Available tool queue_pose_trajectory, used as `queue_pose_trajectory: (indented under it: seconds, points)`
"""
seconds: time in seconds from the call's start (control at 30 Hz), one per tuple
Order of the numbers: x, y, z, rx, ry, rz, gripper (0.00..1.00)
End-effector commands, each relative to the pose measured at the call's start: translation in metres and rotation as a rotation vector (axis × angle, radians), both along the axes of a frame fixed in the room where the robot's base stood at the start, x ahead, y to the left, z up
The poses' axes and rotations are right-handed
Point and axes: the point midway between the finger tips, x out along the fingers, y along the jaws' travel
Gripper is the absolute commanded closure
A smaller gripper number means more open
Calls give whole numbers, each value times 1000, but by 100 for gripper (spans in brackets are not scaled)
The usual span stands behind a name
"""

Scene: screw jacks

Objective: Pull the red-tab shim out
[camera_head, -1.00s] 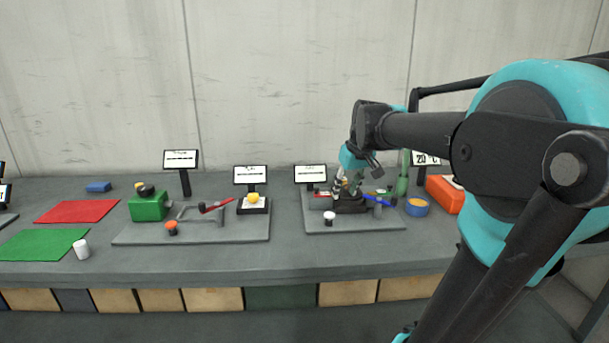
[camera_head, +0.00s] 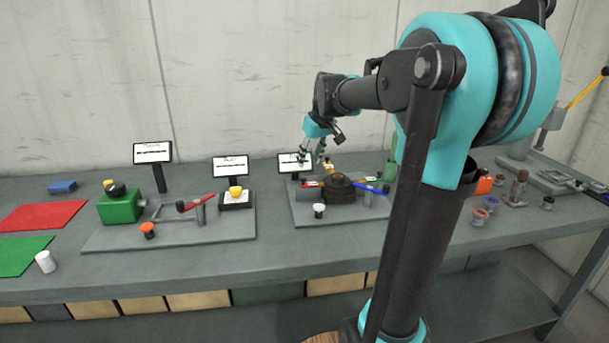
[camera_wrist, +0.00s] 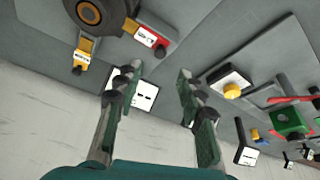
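The red-tab shim (camera_head: 311,184) sits at the left side of a dark round jack (camera_head: 341,188) on the right grey board. In the wrist view its red and white tab (camera_wrist: 146,34) points out from the jack's base, just beyond my fingertips. My gripper (camera_head: 312,158) is open and empty, above and behind the red tab. In the wrist view its two fingers (camera_wrist: 158,73) are well apart, with nothing between them. A yellow tab (camera_wrist: 82,52) and a blue tab (camera_head: 371,187) also stick out from the jack. The shim's inner end is hidden.
A small display (camera_head: 296,162) stands behind the jack, close to my gripper. A white-topped button (camera_head: 319,209) is in front. To the left, another board (camera_head: 120,238) carries a green block (camera_head: 119,206), a red-handled lever (camera_head: 196,202) and a yellow button (camera_head: 236,193).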

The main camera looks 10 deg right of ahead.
Motion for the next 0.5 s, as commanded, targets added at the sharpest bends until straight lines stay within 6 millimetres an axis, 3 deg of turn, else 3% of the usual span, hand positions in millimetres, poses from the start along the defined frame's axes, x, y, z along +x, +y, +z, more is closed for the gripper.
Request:
queue_pose_trajectory:
  seconds: [0.2,0.5]
  points:
    - [16,6,-40,0,0,1,61]
    - [27,11,-70,0,0,0,61]
